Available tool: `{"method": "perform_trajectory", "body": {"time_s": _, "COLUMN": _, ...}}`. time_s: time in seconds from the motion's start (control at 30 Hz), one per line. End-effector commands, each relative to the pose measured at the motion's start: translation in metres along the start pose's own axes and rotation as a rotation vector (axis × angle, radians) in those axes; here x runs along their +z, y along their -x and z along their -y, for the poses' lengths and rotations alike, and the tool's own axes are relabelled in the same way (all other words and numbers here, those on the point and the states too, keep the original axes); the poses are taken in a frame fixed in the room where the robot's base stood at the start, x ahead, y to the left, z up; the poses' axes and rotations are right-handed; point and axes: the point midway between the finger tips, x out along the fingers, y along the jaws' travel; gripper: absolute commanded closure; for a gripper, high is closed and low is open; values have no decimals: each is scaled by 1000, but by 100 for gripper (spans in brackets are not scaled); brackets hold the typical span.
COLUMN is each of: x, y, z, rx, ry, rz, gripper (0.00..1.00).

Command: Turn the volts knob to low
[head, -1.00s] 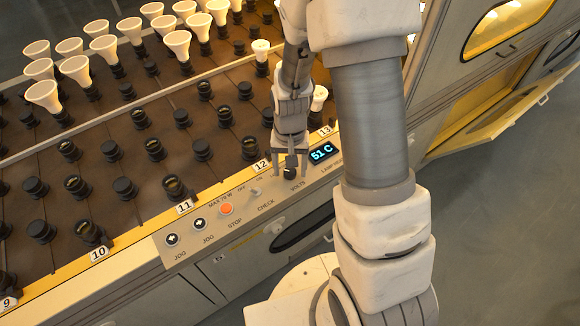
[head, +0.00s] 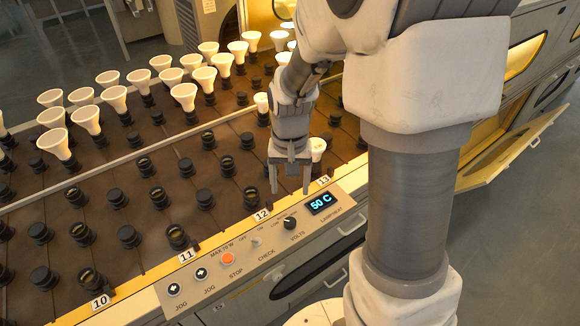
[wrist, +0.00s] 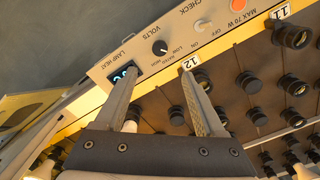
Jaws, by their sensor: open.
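The volts knob (head: 290,223) is a small black dial on the grey control panel (head: 222,279), left of the lamp heat display (head: 321,204). The knob also shows in the wrist view (wrist: 159,47), with LOW, RATED and HIGH printed beside it. A pale pointer mark is on it, but it is too small to tell surely which label it faces. My gripper (head: 290,190) is open and empty, above and behind the knob and apart from it. In the wrist view, the knob lies beyond the gap between the fingertips (wrist: 158,72).
The orange stop button (head: 228,259), black jog buttons (head: 202,274) and check switch (head: 257,241) sit left of the knob. Behind the panel is a rack of black sockets (head: 117,193) with several white bulbs (head: 184,95). A bulb (head: 317,147) stands close beside my gripper.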

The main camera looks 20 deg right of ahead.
Motion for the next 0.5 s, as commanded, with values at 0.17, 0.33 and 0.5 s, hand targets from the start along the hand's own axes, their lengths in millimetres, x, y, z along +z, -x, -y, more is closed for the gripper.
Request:
{"method": "perform_trajectory", "body": {"time_s": 0.17, "x": 0, "y": 29, "z": 0, "rx": -1, "ry": 0, "rz": -2, "gripper": 29}}
{"method": "perform_trajectory", "body": {"time_s": 0.33, "x": 0, "y": 38, "z": 0, "rx": 0, "ry": 0, "rz": 0, "gripper": 29}}
{"method": "perform_trajectory", "body": {"time_s": 0.5, "x": 0, "y": 38, "z": 0, "rx": 0, "ry": 0, "rz": 1, "gripper": 29}}
